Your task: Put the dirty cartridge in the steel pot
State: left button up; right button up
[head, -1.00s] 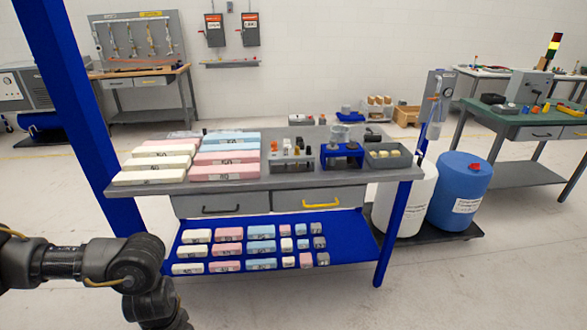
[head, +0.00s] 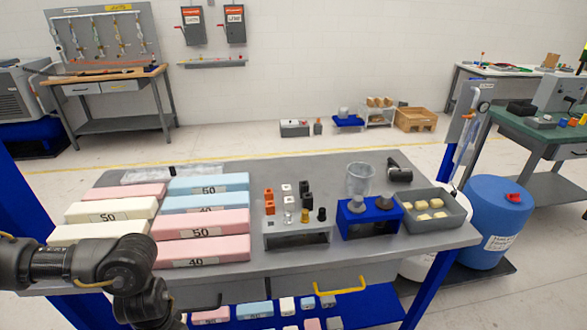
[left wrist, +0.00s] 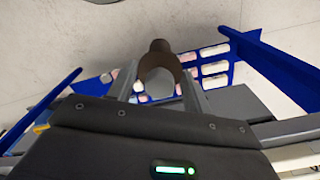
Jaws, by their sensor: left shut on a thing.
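In the left wrist view my left gripper (left wrist: 160,90) is shut on a dark brown, rounded piece with a stubby knob (left wrist: 158,46), which looks like the dirty cartridge. The fingers sit on either side of it. In the head view my left arm comes in at the lower left before the bench, and its gripper is out of frame. A small grey vessel (head: 344,112) on a blue base at the back may be the steel pot; it is too small to tell. My right gripper is in neither view.
A blue drum (head: 495,220) stands at the right.

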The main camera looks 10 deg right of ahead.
aim_at(358, 190)
jog(key=z, duration=0.85)
